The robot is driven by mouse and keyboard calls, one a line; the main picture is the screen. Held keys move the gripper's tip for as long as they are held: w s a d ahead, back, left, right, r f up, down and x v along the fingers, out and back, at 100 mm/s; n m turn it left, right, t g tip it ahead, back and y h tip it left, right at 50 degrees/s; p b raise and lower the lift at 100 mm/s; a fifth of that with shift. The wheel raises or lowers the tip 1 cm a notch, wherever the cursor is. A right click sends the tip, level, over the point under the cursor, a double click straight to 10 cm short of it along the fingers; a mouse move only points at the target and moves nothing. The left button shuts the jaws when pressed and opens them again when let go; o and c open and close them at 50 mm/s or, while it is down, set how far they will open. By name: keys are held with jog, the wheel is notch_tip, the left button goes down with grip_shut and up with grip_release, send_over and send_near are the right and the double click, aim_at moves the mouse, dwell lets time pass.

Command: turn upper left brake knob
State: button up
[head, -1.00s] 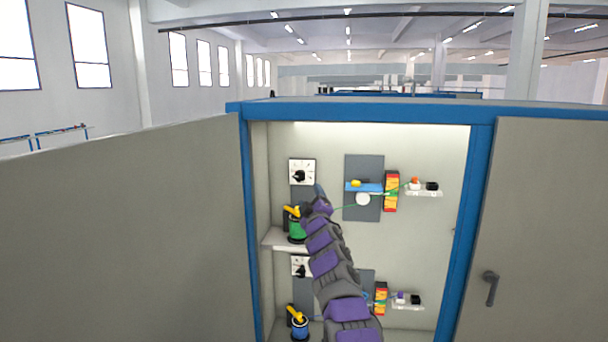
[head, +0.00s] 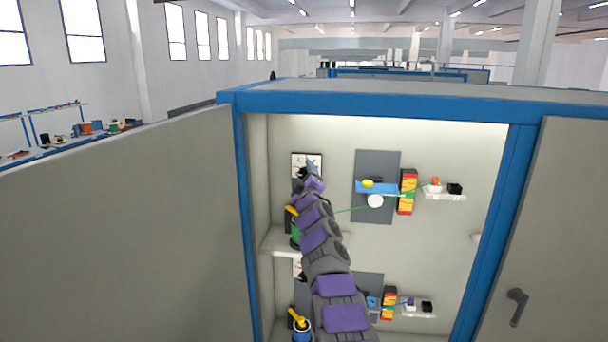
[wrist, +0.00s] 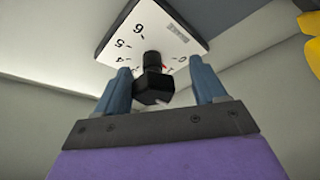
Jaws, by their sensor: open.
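The upper left brake knob (wrist: 154,82) is black, with a red mark beside it. It sits on a white dial plate (wrist: 150,30) with printed numbers in the wrist view. My gripper (wrist: 165,88) is open, with one blue finger on either side of the knob; I cannot tell whether either finger touches it. In the head view my gripper (head: 312,168) is in front of the dial plate (head: 300,160) inside the cabinet, and it hides most of the knob.
A green spool with a yellow top (head: 292,228) stands on the shelf below the dial. A grey panel (head: 375,160) with a blue bar is to the right. The blue cabinet frame (head: 243,200) and open left door (head: 120,220) border the opening.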

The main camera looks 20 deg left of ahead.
jog(key=shift+w+d+r, duration=0.1)
jog(key=shift+d+r, duration=0.05)
jog(key=shift+d, duration=0.4)
jog(key=c, duration=0.5)
jog(key=shift+a, duration=0.2)
jog(key=c, duration=0.5)
jog(key=shift+f, duration=0.2)
jog(key=shift+r+m+b, duration=0.1)
jog(key=shift+m+b, duration=0.25)
jog(key=shift+m, duration=0.15)
